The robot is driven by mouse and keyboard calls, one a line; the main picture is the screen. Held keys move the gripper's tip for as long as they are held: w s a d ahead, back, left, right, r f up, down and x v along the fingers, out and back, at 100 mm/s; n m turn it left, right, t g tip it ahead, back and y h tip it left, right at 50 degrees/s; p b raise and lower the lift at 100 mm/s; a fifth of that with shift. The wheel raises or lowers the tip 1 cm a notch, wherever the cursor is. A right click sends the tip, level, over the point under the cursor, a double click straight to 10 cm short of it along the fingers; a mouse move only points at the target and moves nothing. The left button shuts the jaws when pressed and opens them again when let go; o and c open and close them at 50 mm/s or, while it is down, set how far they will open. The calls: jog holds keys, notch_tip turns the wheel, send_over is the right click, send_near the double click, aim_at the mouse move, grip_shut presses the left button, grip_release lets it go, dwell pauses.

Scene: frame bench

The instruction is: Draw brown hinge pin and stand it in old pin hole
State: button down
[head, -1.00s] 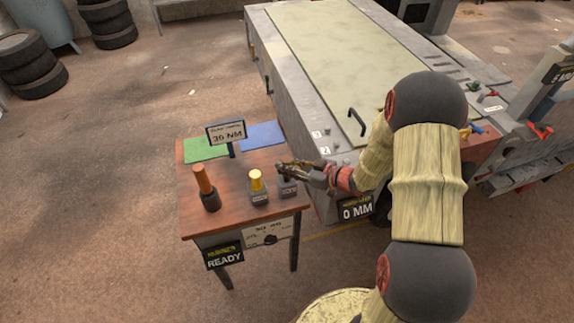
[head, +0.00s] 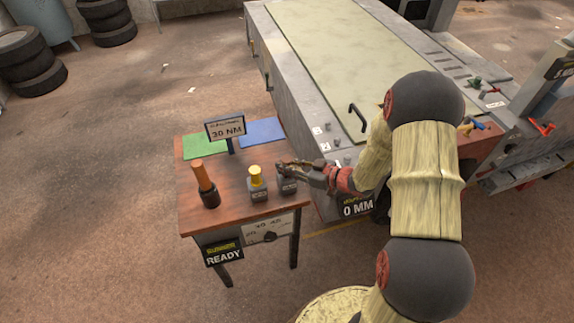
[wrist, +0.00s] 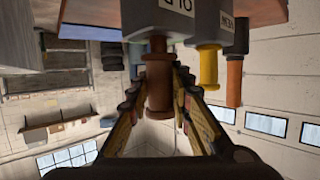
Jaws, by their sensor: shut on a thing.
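The brown hinge pin (wrist: 158,85) is between my gripper's fingers in the wrist view, which sees the scene upside down. Its narrower end meets the grey block marked OLD (wrist: 178,18); I cannot tell how deep it sits in the hole. My gripper (wrist: 160,98) is shut on the pin. In the head view my gripper (head: 284,166) is right above the old-pin block (head: 287,187), at the small table's right edge, and its fingers largely hide the pin.
A yellow pin (head: 256,175) stands in a grey block (head: 258,194) just left of the gripper. An orange-brown handled tool (head: 204,176) stands further left on the wooden table (head: 228,205). A sign (head: 226,130) rises behind. The large grey bench (head: 290,100) is close on the right.

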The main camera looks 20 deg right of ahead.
jog(key=shift+f+b, duration=0.5)
jog(key=shift+f, duration=0.35)
jog(key=c, duration=1.5)
grip_release()
jog(key=shift+c, duration=0.2)
jog(key=v, duration=1.2)
jog(key=shift+r, duration=0.1)
